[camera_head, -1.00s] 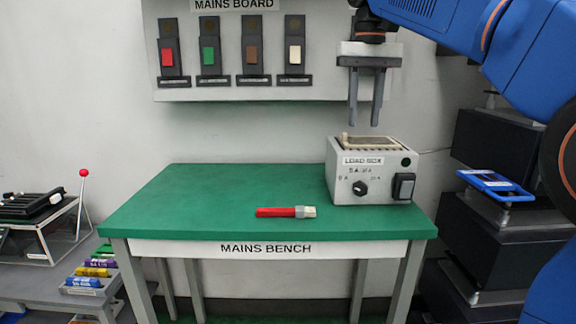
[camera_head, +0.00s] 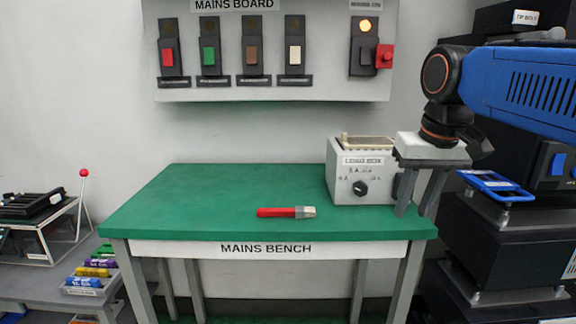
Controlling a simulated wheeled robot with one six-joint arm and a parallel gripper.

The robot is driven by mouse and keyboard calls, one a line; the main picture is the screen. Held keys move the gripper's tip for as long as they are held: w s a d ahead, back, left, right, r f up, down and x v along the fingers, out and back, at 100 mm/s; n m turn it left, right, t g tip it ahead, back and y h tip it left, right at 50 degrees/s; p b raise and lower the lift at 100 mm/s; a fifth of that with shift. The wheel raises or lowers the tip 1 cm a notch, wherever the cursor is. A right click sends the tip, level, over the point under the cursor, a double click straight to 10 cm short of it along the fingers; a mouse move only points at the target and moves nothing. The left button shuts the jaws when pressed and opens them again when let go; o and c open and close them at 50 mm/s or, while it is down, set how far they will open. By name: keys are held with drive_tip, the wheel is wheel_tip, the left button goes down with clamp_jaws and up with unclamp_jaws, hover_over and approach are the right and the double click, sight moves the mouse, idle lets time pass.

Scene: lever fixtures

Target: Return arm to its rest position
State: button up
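My gripper (camera_head: 415,212) points down at the right end of the green bench (camera_head: 200,195), in front of the right side of the load box (camera_head: 345,180) in the picture. Its two fingers are apart with nothing seen between them. I cannot tell whether it touches the box. My blue arm comes in from the right. The gripper hides the right part of the box's front, where a dark switch showed earlier.
A red-handled tool (camera_head: 285,212) lies on the bench. The mains board (camera_head: 270,90) hangs behind with several levers and a lit lamp (camera_head: 365,25) above a red block (camera_head: 385,56). Dark cases (camera_head: 500,245) and a blue tray (camera_head: 495,186) stand at right.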

drive_tip(key=s+d+f+t, duration=0.1)
drive_tip(key=s+d+f, duration=0.1)
drive_tip(key=s+f, duration=0.4)
drive_tip(key=s+d+f+t, duration=0.1)
drive_tip(key=s+f, duration=0.6)
drive_tip(key=f, duration=0.8)
drive_tip(key=shift+s+d, duration=0.15)
drive_tip(key=shift+d, duration=0.35)
